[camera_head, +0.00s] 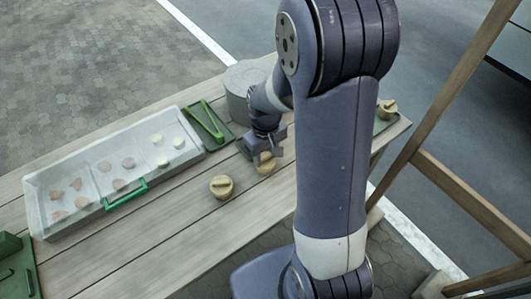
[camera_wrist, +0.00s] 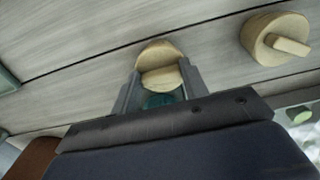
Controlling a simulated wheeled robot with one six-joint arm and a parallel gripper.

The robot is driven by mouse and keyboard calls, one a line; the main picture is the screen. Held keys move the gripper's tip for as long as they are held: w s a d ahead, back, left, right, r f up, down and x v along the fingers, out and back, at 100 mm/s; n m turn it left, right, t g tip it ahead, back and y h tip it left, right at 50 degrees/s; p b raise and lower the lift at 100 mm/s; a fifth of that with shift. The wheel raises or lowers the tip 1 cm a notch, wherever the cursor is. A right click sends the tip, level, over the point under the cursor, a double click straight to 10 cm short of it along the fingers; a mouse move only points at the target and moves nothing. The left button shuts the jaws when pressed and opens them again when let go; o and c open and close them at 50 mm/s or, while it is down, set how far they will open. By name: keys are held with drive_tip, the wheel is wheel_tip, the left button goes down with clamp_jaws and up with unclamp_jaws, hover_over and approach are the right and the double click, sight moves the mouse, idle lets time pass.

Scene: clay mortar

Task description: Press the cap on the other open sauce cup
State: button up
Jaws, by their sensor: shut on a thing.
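My gripper (camera_head: 266,148) is low over the table, with its fingers (camera_wrist: 158,92) shut on a tan wooden cap (camera_wrist: 162,78). A round tan sauce cup (camera_wrist: 158,50) shows just beyond the cap in the wrist view, and it shows under my gripper in the head view (camera_head: 266,168). The cap overlaps the cup in the picture; whether it is seated cannot be told. Another tan cup (camera_head: 221,187) stands on the planks to the left, with a barred cap on top; it also shows in the wrist view (camera_wrist: 272,38).
A clear divided tray (camera_head: 95,205) with pale and reddish pieces and a green handle lies to the left. Green tongs (camera_head: 205,122) lie on a green board. A grey cylinder (camera_head: 243,85) stands behind my gripper. Another tan capped piece (camera_head: 387,108) sits on a green mat at right.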

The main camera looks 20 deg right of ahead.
drive_tip(key=o, duration=1.5)
drive_tip(key=shift+r, duration=0.15)
drive_tip(key=shift+r+p, duration=2.4)
drive_tip(key=shift+r, duration=0.5)
drive_tip(key=shift+c, duration=0.6)
clamp_jaws()
